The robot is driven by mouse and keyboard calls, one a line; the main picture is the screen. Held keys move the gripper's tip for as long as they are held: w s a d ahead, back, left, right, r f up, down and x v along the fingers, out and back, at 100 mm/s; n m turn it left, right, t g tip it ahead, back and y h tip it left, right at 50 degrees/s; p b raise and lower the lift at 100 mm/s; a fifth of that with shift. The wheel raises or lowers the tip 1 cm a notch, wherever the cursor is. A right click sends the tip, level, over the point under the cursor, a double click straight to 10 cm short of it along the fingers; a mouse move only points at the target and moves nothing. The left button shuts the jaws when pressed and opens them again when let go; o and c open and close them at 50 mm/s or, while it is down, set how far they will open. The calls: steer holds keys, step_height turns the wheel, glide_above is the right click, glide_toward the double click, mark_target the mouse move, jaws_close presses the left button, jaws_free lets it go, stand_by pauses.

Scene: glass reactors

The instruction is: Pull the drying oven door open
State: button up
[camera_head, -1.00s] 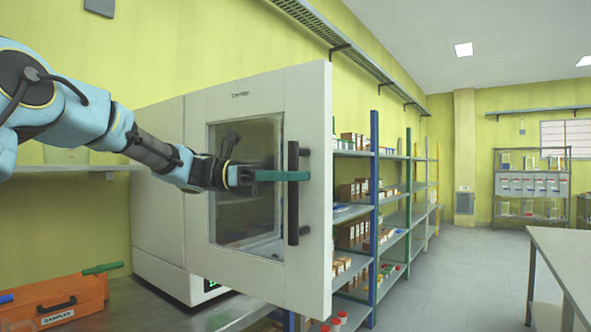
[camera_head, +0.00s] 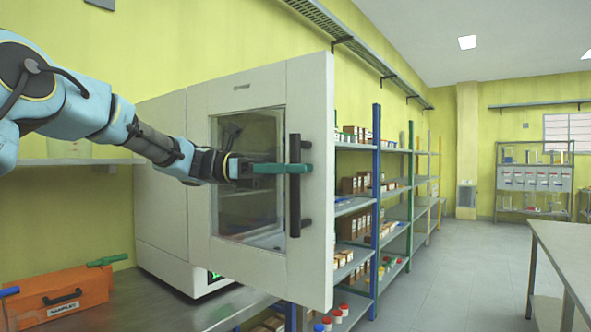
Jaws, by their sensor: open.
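The drying oven (camera_head: 163,200) is a white cabinet on the bench at the left. Its white door (camera_head: 240,262) has a glass window and stands swung out toward me, hinged on its left side. A black vertical bar handle (camera_head: 294,215) is on the door's right part. My gripper (camera_head: 296,168) reaches in from the left, across the window, to the upper half of the handle.
Shelving with boxes and bottles (camera_head: 375,200) stands behind the door's right edge. A pale table (camera_head: 570,255) is at the right. The floor (camera_head: 450,270) between is clear.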

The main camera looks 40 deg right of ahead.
steer(key=b+v, duration=0.2)
steer(key=v, duration=0.8)
steer(key=shift+w+a, duration=0.15)
steer(key=shift+w, duration=0.15)
steer(key=w+a+f+t+y, duration=0.25)
steer(key=a+f+t, duration=0.45)
steer(key=f, duration=0.5)
steer(key=w+a+f+t+y, duration=0.1)
steer(key=w+a+f+t, duration=0.25)
steer(key=a+f, duration=0.7)
steer(key=s+a+f+m+t+y, duration=0.1)
steer(key=a+f, duration=0.3)
steer(key=a, duration=0.5)
steer(key=s+a+f+m+t+y, duration=0.2)
steer(key=a+f, duration=0.3)
steer(key=a, duration=0.4)
steer(key=s+a+f+m+t+y, duration=0.2)
steer(key=a+f+m+t, duration=0.1)
steer(key=a, duration=0.5)
steer(key=shift+a+f+m+t, duration=0.4)
steer(key=shift+f+m, duration=0.2)
steer(key=shift+f, duration=0.15)
steer(key=shift+w, duration=0.1)
